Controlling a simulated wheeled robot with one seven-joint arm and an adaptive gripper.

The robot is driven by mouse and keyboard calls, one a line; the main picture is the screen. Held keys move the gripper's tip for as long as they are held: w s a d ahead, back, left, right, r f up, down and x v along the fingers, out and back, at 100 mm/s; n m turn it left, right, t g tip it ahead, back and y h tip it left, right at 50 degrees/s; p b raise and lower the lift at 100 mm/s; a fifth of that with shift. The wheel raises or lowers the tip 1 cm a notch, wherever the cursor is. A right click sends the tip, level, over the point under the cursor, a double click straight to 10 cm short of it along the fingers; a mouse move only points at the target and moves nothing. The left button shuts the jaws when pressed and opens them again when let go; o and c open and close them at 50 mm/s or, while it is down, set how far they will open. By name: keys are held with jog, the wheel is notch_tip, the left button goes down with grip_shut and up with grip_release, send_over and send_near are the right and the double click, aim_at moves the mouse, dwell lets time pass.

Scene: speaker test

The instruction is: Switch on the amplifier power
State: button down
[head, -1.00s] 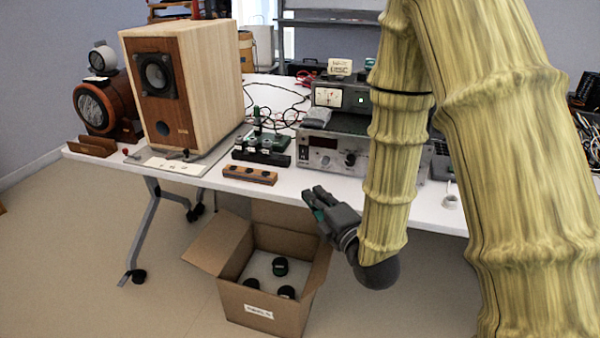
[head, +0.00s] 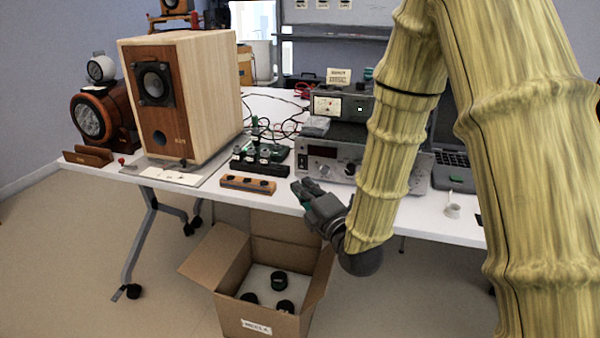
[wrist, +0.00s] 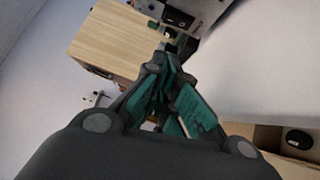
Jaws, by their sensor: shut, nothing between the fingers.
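A silver amplifier-like unit (head: 318,167) with a dark display and a knob stands on the table, partly hidden behind my arm. I cannot make out its power switch in the head view. My gripper (head: 301,188) is shut and empty at the table's front edge, in front of and below the unit. I cannot tell whether the switch is on or off.
A wooden speaker (head: 205,95) stands at the left. A wooden strip with knobs (head: 248,185) lies at the front edge. A meter box (head: 328,105) sits above the unit. An open cardboard box (head: 255,315) is on the floor below. A laptop (head: 453,172) is at the right.

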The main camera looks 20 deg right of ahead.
aim_at(300, 168)
jog(key=x, duration=0.4)
jog(key=shift+w, duration=0.25)
jog(key=shift+w+d+r+b, duration=0.1)
jog(key=shift+w+d+b, duration=0.15)
jog(key=shift+w+d, duration=0.25)
jog(key=shift+w+d+r+b, duration=0.1)
jog(key=shift+w+d+b, duration=0.15)
jog(key=shift+w, duration=0.45)
jog(key=shift+w+d+r, duration=0.1)
jog(key=shift+w+d, duration=0.2)
jog(key=shift+w, duration=0.15)
jog(key=shift+r, duration=0.1)
